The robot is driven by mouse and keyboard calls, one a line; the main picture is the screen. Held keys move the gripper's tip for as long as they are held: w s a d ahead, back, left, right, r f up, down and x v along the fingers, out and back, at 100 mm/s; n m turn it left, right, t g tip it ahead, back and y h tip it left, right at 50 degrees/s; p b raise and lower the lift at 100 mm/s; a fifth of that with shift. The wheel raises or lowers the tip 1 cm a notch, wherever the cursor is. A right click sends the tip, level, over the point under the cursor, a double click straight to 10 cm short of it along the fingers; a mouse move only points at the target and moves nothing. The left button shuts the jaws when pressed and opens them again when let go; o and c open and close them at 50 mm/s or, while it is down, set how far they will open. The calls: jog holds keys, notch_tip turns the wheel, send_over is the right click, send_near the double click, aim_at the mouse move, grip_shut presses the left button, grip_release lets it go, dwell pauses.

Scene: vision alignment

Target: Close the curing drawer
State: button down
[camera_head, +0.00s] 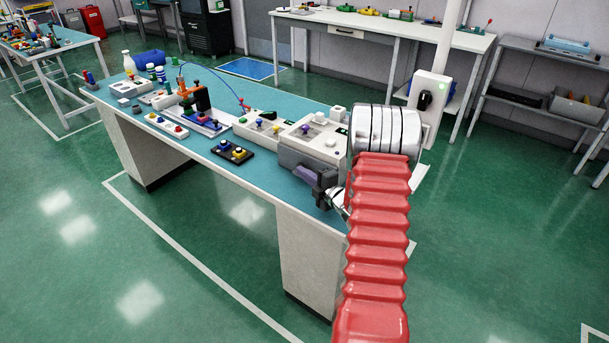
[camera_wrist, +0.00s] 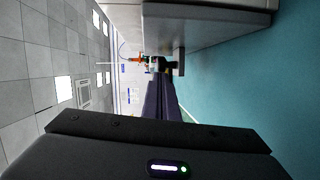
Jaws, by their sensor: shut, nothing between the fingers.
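The white curing unit (camera_head: 312,142) stands at the right end of the teal bench. How far the drawer is out is hidden by my gripper and arm.
The teal bench (camera_head: 196,153) carries a black tray with blue and yellow parts (camera_head: 232,152), a white box with coloured knobs (camera_head: 262,128) and an orange-and-black fixture (camera_head: 201,98). A white post with a switch box (camera_head: 430,95) stands behind my arm. The floor in front is clear.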

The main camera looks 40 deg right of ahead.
jog(key=shift+s+a+r, duration=0.1)
jog(key=shift+s+a, duration=0.3)
jog(key=shift+a, duration=0.15)
jog(key=shift+s+a+r, duration=0.15)
jog(key=shift+s+a, duration=0.7)
jog(key=shift+a, duration=0.1)
jog(key=s, duration=0.6)
jog(key=s+r, duration=0.1)
jog(key=s, duration=0.3)
jog(key=shift+a, duration=0.2)
jog(key=shift+r, duration=0.1)
